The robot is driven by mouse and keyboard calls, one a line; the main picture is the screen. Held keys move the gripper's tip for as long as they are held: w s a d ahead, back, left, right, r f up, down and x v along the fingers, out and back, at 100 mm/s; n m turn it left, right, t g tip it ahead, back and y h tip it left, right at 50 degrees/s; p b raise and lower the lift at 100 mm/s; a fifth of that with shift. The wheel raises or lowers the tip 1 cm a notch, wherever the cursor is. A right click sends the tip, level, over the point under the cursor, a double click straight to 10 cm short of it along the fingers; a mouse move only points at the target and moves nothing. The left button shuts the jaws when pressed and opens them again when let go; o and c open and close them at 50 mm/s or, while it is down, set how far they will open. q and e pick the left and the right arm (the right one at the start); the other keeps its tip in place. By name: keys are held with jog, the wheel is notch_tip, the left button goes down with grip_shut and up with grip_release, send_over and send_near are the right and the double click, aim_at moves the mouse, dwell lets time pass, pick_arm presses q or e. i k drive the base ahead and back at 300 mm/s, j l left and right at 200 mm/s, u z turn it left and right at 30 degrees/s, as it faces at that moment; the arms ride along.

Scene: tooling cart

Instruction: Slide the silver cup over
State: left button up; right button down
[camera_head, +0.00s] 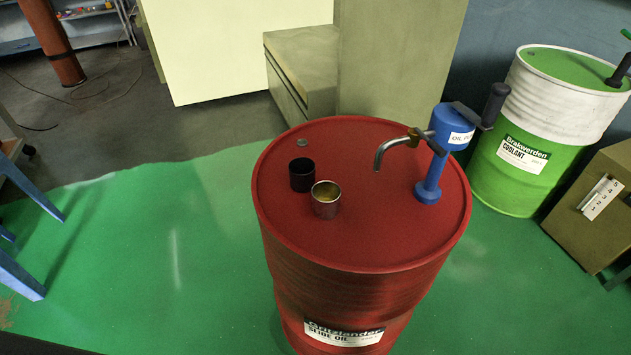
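The silver cup (326,208) stands upright on top of the red drum (375,243), left of the lid's middle. Its open mouth faces up and its inside looks yellowish. A dark cup (301,177) stands upright just behind it and to its left. The two look very close; I cannot tell whether they touch. Neither of my grippers is in view.
A blue hand pump (430,187) with a curved metal spout (390,146) stands on the drum's right side. A green and white coolant drum (516,179) is at right. Blue legs (22,280) show at left. The lid's front is clear.

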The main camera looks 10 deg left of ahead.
aim_at(322, 210)
jog(key=j, duration=0.8)
jog(key=k+j, duration=0.1)
jog(key=j, duration=0.75)
